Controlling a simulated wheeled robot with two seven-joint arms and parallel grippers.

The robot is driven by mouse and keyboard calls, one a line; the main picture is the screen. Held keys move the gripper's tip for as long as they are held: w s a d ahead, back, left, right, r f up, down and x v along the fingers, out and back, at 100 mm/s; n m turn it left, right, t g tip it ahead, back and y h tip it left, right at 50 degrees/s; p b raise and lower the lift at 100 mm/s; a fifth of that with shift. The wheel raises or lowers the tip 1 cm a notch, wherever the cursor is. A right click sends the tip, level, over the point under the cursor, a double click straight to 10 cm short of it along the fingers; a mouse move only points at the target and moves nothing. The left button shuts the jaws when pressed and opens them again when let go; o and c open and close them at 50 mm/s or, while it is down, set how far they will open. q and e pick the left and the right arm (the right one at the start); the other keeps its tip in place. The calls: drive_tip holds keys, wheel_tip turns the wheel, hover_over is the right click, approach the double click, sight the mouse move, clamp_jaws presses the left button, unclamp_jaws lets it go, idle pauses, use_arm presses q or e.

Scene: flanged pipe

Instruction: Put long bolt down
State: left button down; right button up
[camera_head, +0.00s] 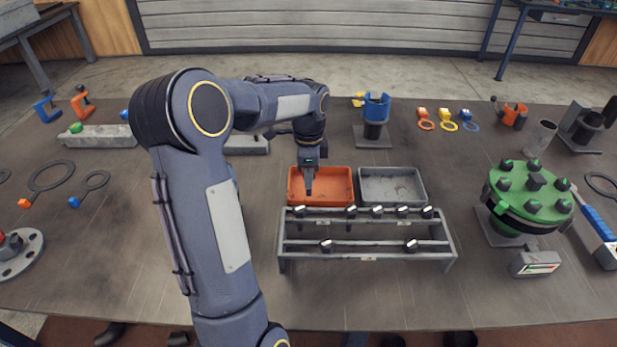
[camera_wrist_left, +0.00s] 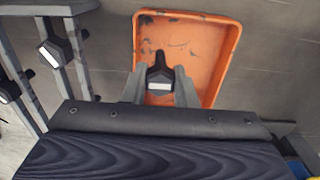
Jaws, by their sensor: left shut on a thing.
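My left gripper (camera_head: 308,188) is over the left part of the orange tray (camera_head: 338,184) in the head view. In the left wrist view its two fingers (camera_wrist_left: 160,92) are shut on a dark long bolt (camera_wrist_left: 160,74), whose hex head faces the camera. The bolt appears over the orange tray, which also shows in the left wrist view (camera_wrist_left: 236,45); I cannot tell whether its tip touches the tray floor. In the head view the gripper and arm mostly hide the held bolt. My right gripper is not in view.
A grey two-level rack (camera_head: 369,255) with several bolts stands in front of the trays. A grey tray (camera_head: 392,186) is right of the orange one and looks empty. A green flanged pipe (camera_head: 527,192) stands at the right. The table in front of the rack is clear.

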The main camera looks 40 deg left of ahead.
use_arm(q)
drive_tip(key=shift+f, duration=0.75)
drive_tip(key=shift+f, duration=0.15)
drive_tip(key=c, duration=1.2)
unclamp_jaws()
drive_tip(key=shift+o, duration=0.2)
